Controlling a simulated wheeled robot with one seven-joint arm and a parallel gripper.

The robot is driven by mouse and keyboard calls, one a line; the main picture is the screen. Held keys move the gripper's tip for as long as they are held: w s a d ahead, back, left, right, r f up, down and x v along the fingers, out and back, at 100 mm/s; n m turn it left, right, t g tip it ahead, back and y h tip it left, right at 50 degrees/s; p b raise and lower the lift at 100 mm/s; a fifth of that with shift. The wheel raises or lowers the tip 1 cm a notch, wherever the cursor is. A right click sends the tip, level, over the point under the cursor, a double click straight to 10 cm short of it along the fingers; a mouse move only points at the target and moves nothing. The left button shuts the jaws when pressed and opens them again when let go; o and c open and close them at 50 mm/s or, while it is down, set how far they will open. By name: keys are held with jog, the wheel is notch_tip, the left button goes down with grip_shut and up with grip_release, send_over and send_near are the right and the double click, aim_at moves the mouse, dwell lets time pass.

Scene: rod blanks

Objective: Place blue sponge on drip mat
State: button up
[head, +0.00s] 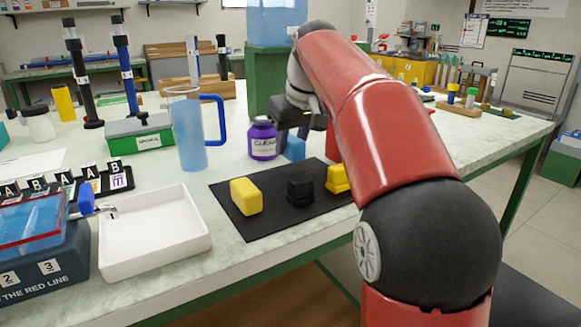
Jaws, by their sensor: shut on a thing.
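The blue sponge (294,149) is a small light-blue block at the far edge of the drip mat, partly hidden by my gripper. My gripper (293,137) points down from the arm's end and is shut on the blue sponge. The drip mat (268,207) is a flat black sheet on the table. On it are a yellow sponge (246,196) at the left, a black block (300,190) in the middle and another yellow block (338,178) at the right, partly hidden by my arm. I cannot tell whether the blue sponge touches the table.
A purple jar (262,139) stands just left of the blue sponge. A blue pitcher (190,135) stands further left. A white tray (150,255) lies left of the mat. A red object (331,140) is partly hidden behind my arm. Bare mat shows between the blocks and along the front.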

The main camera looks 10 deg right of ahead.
aim_at(291, 159)
notch_tip(291, 159, down, 4)
jog(key=b, duration=0.4)
jog(key=shift+f, duration=0.15)
jog(key=o, duration=0.9)
